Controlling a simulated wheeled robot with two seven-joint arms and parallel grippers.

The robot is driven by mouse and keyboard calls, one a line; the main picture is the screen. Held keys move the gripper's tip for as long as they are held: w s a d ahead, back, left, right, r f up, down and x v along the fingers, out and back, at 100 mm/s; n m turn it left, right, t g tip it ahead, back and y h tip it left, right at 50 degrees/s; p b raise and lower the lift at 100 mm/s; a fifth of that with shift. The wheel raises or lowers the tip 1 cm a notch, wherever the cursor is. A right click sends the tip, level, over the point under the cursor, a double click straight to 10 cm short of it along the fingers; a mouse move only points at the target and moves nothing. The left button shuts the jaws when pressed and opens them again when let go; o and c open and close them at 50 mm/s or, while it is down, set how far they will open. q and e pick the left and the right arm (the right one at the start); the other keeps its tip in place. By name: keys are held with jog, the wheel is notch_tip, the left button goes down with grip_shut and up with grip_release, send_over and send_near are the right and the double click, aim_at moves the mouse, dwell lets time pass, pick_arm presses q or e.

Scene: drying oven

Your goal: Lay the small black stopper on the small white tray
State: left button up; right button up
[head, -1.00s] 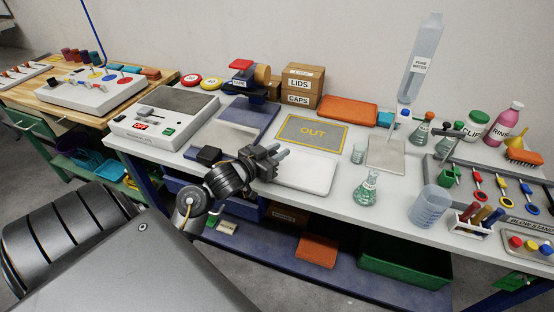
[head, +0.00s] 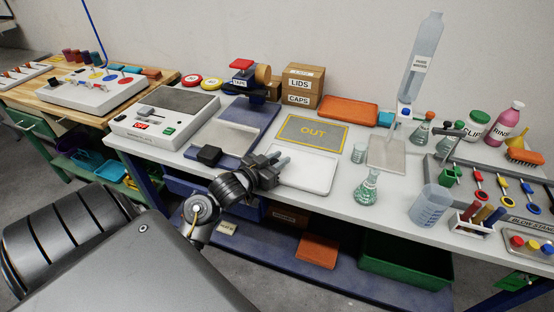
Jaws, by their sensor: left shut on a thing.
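The small white tray (head: 310,175) lies flat on the white bench, in the middle of the head view. My left gripper (head: 281,160) is at the tray's left edge, seen from behind and above. It is shut on the small black stopper, which is mostly hidden by the dark fingers. I cannot tell whether the stopper touches the tray. My right gripper is not in view.
A black block (head: 209,155) sits left of my gripper, near a grey plate (head: 213,137). The yellow-framed OUT mat (head: 312,132) lies behind the tray.

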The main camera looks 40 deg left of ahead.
pick_arm(q)
jog(key=o, duration=0.7)
jog(key=shift+s+d+f+g, duration=0.1)
jog(key=shift+f+g, duration=0.05)
jog(key=shift+f, duration=0.25)
jog(key=shift+s+d+f+g, duration=0.1)
jog(key=shift+f+g, duration=0.05)
jog(key=shift+f, duration=0.25)
jog(key=shift+o, duration=1.3)
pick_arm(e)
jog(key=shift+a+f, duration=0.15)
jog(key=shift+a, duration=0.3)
pick_arm(q)
jog(key=shift+r, duration=0.1)
jog(key=s+a+r, duration=0.1)
jog(key=s+r, duration=0.2)
jog(key=s, duration=0.8)
jog(key=shift+s+r, duration=0.2)
jog(key=shift+s, duration=0.05)
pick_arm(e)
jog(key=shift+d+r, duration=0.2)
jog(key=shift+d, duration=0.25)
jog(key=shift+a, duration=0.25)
